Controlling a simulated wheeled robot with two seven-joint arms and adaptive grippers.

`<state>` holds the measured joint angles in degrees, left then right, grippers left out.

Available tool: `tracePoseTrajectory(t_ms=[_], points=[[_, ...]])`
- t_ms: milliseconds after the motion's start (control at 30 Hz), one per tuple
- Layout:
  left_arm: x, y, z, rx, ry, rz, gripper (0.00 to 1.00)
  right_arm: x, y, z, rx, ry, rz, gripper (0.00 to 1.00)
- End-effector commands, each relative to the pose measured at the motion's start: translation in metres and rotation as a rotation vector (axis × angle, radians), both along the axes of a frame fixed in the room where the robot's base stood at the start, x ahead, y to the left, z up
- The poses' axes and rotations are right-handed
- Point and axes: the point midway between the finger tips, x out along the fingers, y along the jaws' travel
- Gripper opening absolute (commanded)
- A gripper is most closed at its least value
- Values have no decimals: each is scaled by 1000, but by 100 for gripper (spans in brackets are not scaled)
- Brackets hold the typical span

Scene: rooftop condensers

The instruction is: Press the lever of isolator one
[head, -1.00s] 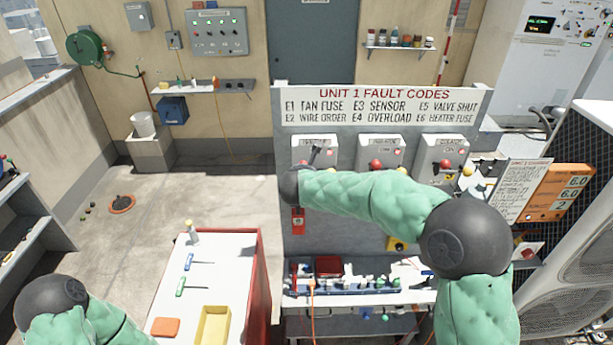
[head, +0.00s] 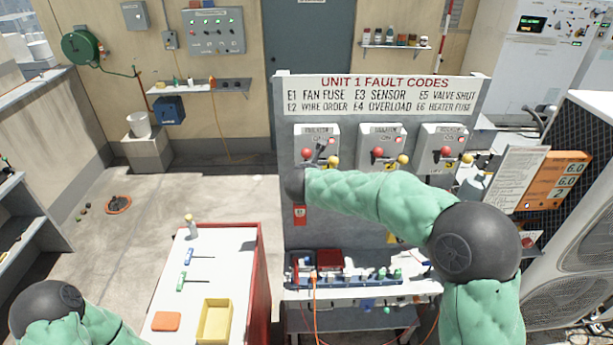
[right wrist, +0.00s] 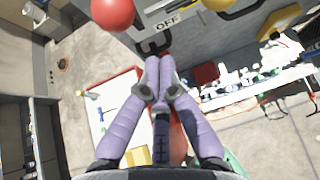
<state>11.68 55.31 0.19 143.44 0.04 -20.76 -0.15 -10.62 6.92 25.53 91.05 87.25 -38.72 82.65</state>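Isolator one appears to be the leftmost of three grey boxes (head: 326,132) on the panel, with a red ball (head: 307,153), a yellow ball (head: 333,161) and a lit red lamp. The right wrist view shows its red ball (right wrist: 112,11) at the top, an OFF label and a yellow ball at the edge. My right gripper (head: 319,151) is in front of this box, between the balls. In the right wrist view its purple fingers (right wrist: 158,68) are together and empty, just below a dark bracket; contact is unclear. My left arm shows at lower left; its gripper is out of frame.
Two similar boxes (head: 381,140) stand to the right. A fault-code sign (head: 380,95) is above them. A shelf (head: 350,294) with bottles and parts is below. A red-sided cart (head: 235,262) with a yellow tray (head: 215,320) stands at left. Orange signs and a condenser crowd the right side.

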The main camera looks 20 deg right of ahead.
Motion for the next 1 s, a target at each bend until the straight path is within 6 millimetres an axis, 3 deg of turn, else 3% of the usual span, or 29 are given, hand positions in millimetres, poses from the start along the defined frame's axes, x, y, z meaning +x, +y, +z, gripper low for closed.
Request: tracePoseTrajectory(t_ms=[33, 100, 400, 1000], points=[[1, 0, 3, 1, -3, 0, 40, -6, 3, 16, 2, -9, 1, 0], [2, 0, 3, 1, -4, 0, 40, -14, 7, 26, 1, -7, -1, 0], [1, 0, 3, 1, -3, 0, 40, -40, 19, 59, 0, -1, 0, 0], [1, 0, 3, 1, -3, 0, 40, -45, 21, 65, 0, 3, -1, 0]])
